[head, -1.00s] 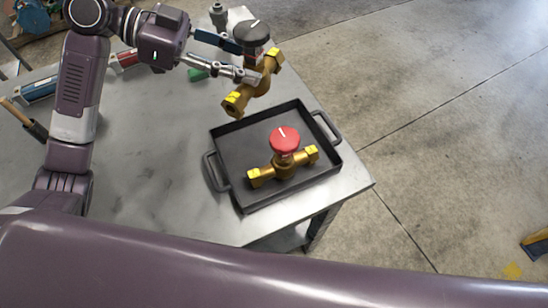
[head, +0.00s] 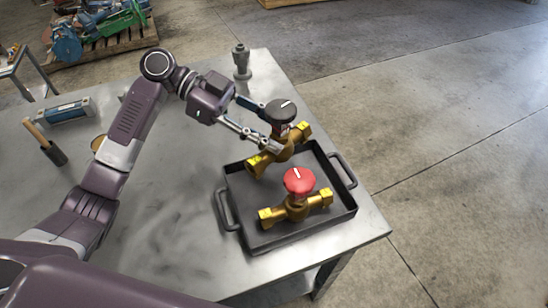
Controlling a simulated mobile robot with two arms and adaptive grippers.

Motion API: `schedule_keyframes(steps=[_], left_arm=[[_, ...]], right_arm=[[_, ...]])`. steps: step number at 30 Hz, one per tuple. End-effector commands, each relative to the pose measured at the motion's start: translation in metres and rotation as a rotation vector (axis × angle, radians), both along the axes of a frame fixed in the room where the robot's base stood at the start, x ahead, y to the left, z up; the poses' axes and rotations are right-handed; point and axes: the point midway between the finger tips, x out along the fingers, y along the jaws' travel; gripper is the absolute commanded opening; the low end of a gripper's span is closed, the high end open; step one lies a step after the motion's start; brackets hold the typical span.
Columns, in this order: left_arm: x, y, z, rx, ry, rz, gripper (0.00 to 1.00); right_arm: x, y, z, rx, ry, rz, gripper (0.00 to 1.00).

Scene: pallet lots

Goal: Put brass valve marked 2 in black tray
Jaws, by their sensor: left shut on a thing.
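My left gripper (head: 272,128) is shut on a brass valve (head: 285,148) with a black round handle that bears a white stripe. It holds the valve tilted over the back part of the black tray (head: 246,222). I cannot tell whether the valve touches the tray. A second brass valve (head: 297,208) with a red handle sits in the front part of the tray, just in front of the held one. No number can be read on either valve. The tray has a loop handle on its left and right sides. My right gripper is out of view.
The tray stands near the right corner of a grey metal table (head: 160,225). A grey fitting (head: 241,62) stands at the back edge. A loaded pallet (head: 100,35) is on the floor behind.

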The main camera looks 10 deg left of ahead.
Motion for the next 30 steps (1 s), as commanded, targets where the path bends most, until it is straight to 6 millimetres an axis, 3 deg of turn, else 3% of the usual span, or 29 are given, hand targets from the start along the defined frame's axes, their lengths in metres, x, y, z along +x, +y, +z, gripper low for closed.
schedule_keyframes(steps=[4,11,18,28,29,30], left_arm=[[0.0,0.0,-0.027,-0.005,0.001,0.0,0.0],[0.001,0.0,-0.045,-0.005,-0.003,0.001,0.0],[0.0,-0.001,-0.077,-0.006,0.0,0.0,0.0],[0.0,0.0,-0.086,-0.004,-0.004,0.0,0.0],[0.0,0.0,-0.089,0.0,-0.001,0.0,0.38],[0.0,0.0,-0.089,0.0,-0.001,0.0,0.43]], right_arm=[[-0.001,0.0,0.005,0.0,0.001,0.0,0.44],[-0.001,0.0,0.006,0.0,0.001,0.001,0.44],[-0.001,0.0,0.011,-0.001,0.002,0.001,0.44],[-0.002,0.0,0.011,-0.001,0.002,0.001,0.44],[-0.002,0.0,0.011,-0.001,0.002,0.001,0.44],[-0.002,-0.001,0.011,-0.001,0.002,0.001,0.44]])
